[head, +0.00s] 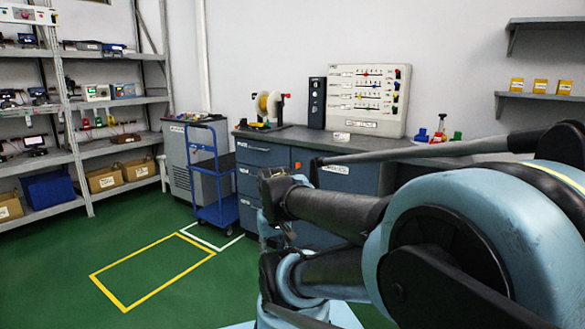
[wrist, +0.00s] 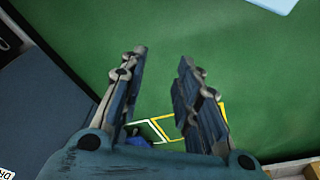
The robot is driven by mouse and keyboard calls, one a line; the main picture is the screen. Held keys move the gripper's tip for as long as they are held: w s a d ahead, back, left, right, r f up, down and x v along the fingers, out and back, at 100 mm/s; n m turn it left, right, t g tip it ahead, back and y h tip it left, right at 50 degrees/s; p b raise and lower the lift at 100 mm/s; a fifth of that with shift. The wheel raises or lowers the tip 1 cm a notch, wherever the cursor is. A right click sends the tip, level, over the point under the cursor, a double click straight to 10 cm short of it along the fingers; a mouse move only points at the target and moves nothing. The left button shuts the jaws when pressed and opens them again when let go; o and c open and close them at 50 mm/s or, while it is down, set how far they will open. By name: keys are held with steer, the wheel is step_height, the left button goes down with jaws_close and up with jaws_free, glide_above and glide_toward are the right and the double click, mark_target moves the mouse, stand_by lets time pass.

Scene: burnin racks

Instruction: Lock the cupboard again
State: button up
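A blue workbench with a dark top (head: 262,184) stands against the back wall. Its left part has drawers with pale labels, and a labelled blue door (head: 335,183) is beside them, partly hidden by my arm. The door looks closed; I cannot make out a lock or key. A small orange spot shows near the door's left edge. My gripper (wrist: 162,58) is open and empty in the wrist view, its fingers apart over green floor. A dark blue panel (wrist: 40,110) is left of it, apart from the fingers. In the head view the fingers cannot be made out.
A blue trolley (head: 216,180) stands left of the bench, before a grey cabinet (head: 180,150). Shelving (head: 75,150) with devices and boxes fills the left. A test board (head: 368,99) and a spool stand (head: 265,108) sit on the bench. Yellow-marked floor (head: 150,270) is clear.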

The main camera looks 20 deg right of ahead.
steer(key=w+d+r+m+t+h, duration=0.1)
steer(key=w+d+r+m+h, duration=0.3)
steer(key=w, duration=0.9)
steer(key=w+d+r+m+t+h, duration=0.15)
steer(key=w+d+r, duration=0.5)
steer(key=w, duration=0.75)
steer(key=w+d+r+m+t+h, duration=0.15)
steer(key=w+d+r+h, duration=0.35)
steer(key=w, duration=0.8)
steer(key=w+d+f+m+t+h, duration=0.1)
steer(key=w+d+f, duration=0.15)
steer(key=w, duration=0.65)
steer(key=w+d+f+m+t+h, duration=0.1)
steer(key=w+d+f, duration=0.15)
steer(key=w, duration=0.65)
steer(key=w+d+f+m+t+h, duration=0.2)
steer(key=w+f+t, duration=0.1)
steer(key=w+f, duration=0.95)
steer(key=w+r+x, duration=0.1)
steer(key=x, duration=1.6)
steer(key=shift+w+r, duration=0.15)
steer(key=shift+w, duration=0.05)
